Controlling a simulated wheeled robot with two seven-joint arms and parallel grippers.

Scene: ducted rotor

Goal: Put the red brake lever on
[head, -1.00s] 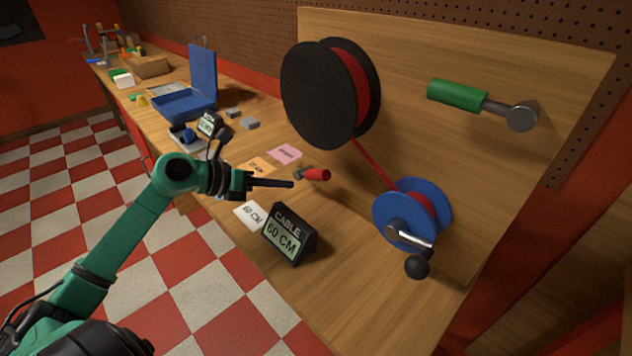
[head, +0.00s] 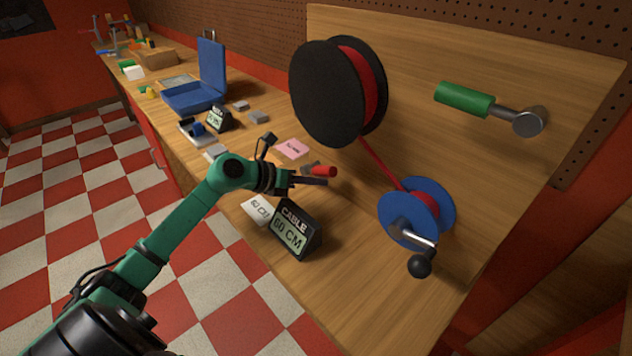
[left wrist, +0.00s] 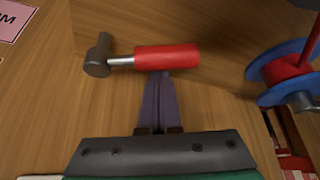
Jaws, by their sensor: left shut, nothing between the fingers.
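The red brake lever (head: 322,171) has a red grip and a dark hub at its left end. In the left wrist view the lever (left wrist: 167,57) lies across the picture, with its metal shaft and dark hub (left wrist: 98,58) to the left. My left gripper (head: 322,182) is shut and empty. Its fingertips (left wrist: 162,76) are right at the near side of the red grip; I cannot tell whether they touch it. My right gripper is not in view.
A black reel with red cable (head: 338,92) feeds a blue spool (head: 408,212) with a crank (head: 420,262). A green-handled lever (head: 464,98) is on the back board. A cable display (head: 293,230) stands on the bench (head: 375,300). A pink note (head: 291,149) lies behind my gripper.

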